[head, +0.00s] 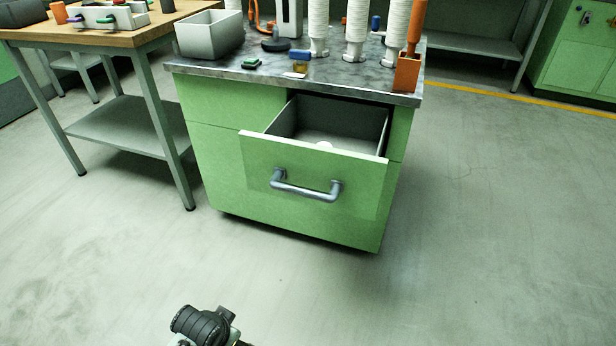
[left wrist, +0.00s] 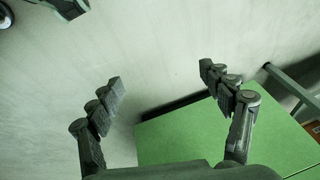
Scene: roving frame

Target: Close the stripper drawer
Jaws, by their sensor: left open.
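The drawer (head: 300,168), with a light green front and a grey bar handle (head: 305,187), stands pulled out of the green cabinet (head: 222,163). Its grey inside shows a small pale round thing (head: 324,146). In the left wrist view my left gripper (left wrist: 163,88) is open, its dark fingers wide apart with nothing between them. A green panel (left wrist: 210,140) lies beyond its fingers. In the head view a dark part of my arm shows at the bottom edge, well short of the handle. Dark finger-like parts at the wrist view's top left may be my right gripper.
The cabinet's worktop (head: 215,65) holds a grey bin (head: 209,35), white stacks and an orange holder (head: 406,74). A wooden table (head: 130,38) with metal legs stands close on the left. The floor (head: 480,230) in front and to the right is clear.

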